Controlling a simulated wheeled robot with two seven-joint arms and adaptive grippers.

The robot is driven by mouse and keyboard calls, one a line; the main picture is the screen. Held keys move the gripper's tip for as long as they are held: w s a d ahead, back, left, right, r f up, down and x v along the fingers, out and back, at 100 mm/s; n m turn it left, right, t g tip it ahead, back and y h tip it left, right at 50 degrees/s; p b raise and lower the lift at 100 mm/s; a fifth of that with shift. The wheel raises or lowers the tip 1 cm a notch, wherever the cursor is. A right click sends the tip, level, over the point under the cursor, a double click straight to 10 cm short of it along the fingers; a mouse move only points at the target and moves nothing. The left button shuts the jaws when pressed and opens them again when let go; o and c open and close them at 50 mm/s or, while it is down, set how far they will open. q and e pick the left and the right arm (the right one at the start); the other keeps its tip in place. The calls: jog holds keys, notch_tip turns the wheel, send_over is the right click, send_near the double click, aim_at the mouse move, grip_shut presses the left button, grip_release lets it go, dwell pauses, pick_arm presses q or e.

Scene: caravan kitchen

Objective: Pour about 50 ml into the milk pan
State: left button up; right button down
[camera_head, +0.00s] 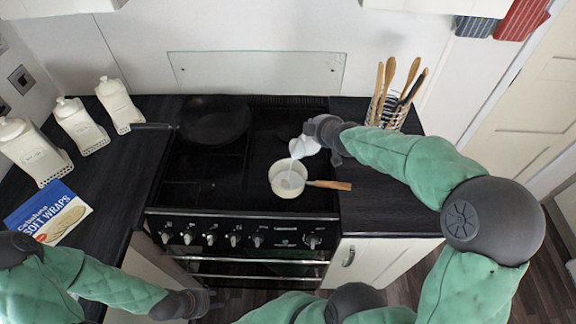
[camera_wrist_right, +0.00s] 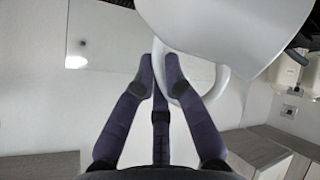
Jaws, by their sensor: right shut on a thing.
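The cream milk pan (camera_head: 276,187) stands on the right part of the hob, its wooden handle (camera_head: 333,185) pointing right. A white jug (camera_head: 303,147) is tilted above the pan's back edge. A pale stream runs from it down into the pan, where pale liquid shows. My right gripper (camera_head: 326,134) is shut on the jug's handle. The right wrist view shows the fingers (camera_wrist_right: 172,78) around the white handle, with the jug's body (camera_wrist_right: 225,30) above. My left gripper (camera_head: 203,303) hangs low in front of the oven; its small dark fingers do not show clearly whether they are open.
A black frying pan (camera_head: 213,120) sits at the back left of the hob. A rack of wooden-handled utensils (camera_head: 388,112) stands behind my right forearm. White canisters (camera_head: 80,125) and a soft wraps packet (camera_head: 48,213) occupy the left counter. Bare counter lies right of the hob.

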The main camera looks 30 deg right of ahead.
jog(key=shift+r+p, duration=0.2)
jog(key=shift+p, duration=0.4)
jog(key=shift+a+r+p, duration=0.1)
jog(key=shift+a+p, duration=0.05)
jog(key=shift+p, duration=0.25)
